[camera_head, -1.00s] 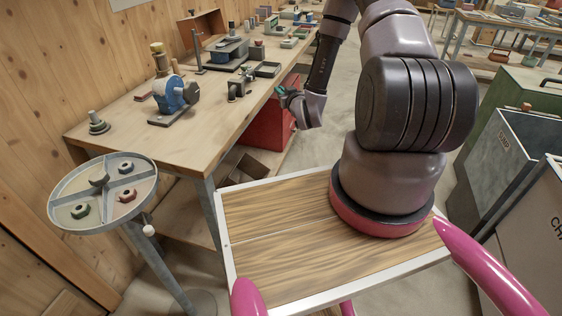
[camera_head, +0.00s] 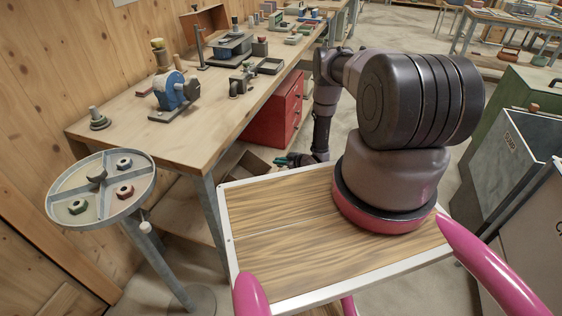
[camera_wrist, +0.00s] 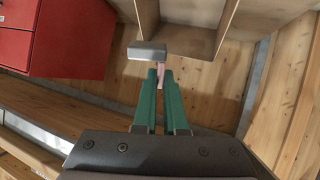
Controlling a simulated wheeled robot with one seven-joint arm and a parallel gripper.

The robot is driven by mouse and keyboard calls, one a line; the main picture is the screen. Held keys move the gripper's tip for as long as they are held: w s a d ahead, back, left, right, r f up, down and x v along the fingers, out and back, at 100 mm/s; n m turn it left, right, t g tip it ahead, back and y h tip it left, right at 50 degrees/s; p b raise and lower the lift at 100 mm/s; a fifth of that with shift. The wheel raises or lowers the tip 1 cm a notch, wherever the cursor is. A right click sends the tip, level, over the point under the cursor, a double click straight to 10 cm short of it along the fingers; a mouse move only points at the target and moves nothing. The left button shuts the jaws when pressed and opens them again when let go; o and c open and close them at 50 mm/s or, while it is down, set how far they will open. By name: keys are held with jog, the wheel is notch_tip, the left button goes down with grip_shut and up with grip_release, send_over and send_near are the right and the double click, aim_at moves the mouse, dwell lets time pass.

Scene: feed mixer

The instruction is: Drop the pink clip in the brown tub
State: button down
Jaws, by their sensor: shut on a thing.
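My gripper (camera_wrist: 158,78) has green fingers and is shut on the pink clip (camera_wrist: 161,72), a thin pink piece showing between the fingertips in the wrist view. A grey block-like piece (camera_wrist: 147,50) sits just beyond the tips; I cannot tell whether it is part of the clip. Beyond and below is a brown open box with a divider, which looks like the brown tub (camera_wrist: 228,22). The clip shows over its near side. In the head view my gripper (camera_head: 283,161) is low beside the bench, and the brown tub (camera_head: 250,167) lies partly hidden under it.
A red drawer cabinet (camera_head: 273,112) stands close by under the bench, also at upper left in the wrist view (camera_wrist: 62,38). The wooden workbench (camera_head: 160,125) carries a blue grinder and tools. A round tray (camera_head: 78,182) with nuts stands at left. Grey bins (camera_head: 505,160) stand at right.

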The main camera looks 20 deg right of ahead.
jog(key=w+a+f, duration=0.4)
jog(key=w+a, duration=0.4)
jog(key=a, duration=0.4)
jog(key=shift+w+f, duration=0.3)
jog(key=shift+w, duration=0.05)
jog(key=c, duration=0.9)
grip_release()
jog(key=v, duration=1)
jog(key=shift+s+r, duration=0.2)
jog(key=shift+s, duration=0.1)
jog(key=shift+d, duration=0.2)
